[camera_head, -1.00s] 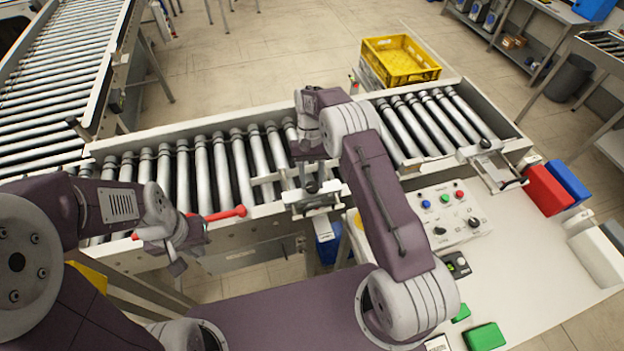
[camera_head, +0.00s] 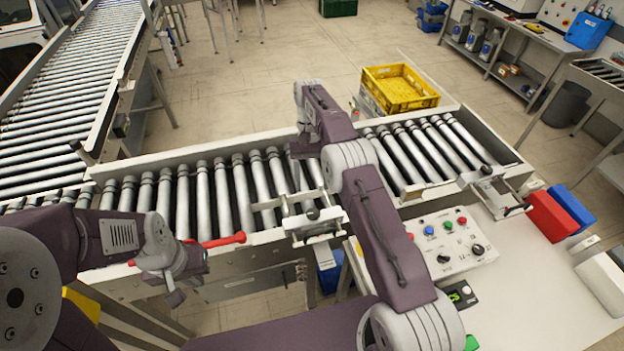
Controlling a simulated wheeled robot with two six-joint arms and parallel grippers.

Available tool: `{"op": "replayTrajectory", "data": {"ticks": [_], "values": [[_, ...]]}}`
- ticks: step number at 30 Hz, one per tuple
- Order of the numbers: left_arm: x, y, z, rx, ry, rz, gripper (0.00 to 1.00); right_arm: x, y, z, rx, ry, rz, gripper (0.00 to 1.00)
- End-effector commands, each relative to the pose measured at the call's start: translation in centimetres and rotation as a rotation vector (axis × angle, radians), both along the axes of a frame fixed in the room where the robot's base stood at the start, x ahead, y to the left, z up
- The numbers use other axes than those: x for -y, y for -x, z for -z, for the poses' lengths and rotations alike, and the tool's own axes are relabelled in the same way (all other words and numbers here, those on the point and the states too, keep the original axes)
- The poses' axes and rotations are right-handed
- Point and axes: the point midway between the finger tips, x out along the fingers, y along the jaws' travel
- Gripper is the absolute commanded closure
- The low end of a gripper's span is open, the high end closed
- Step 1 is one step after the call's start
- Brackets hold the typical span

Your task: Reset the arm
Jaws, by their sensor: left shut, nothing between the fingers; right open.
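My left gripper (camera_head: 174,296) hangs at the lower left, in front of the conveyor's near side. Its fingers are small in view and shut, with nothing between them. My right arm reaches up across the roller conveyor (camera_head: 222,205). My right gripper (camera_head: 296,172) points down over the rollers, left of the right forearm. It is open and appears empty, though the wrist and arm partly hide its fingers.
A red handle (camera_head: 222,240) sticks out beside my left wrist. A metal bracket (camera_head: 315,222) stands on the conveyor's near edge, close to my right gripper. A control panel (camera_head: 452,240) sits on the right-hand table. A yellow crate (camera_head: 398,90) stands beyond the conveyor.

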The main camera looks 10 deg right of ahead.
Motion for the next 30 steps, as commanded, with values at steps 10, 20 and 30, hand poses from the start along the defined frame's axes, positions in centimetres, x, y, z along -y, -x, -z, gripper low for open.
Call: {"op": "replayTrajectory", "data": {"ticks": [10,20,30], "values": [[0.0,0.0,-0.2,0.000,0.000,0.000,1.00,0.0,-0.1,-0.5,-0.001,0.000,0.000,0.41],[0.0,0.0,0.3,0.000,0.000,0.000,1.00,0.1,-0.3,-0.3,0.008,-0.001,0.001,0.41],[0.0,0.0,3.7,0.000,0.000,0.000,1.00,0.9,2.6,-8.6,0.124,-0.001,0.017,0.41]]}}
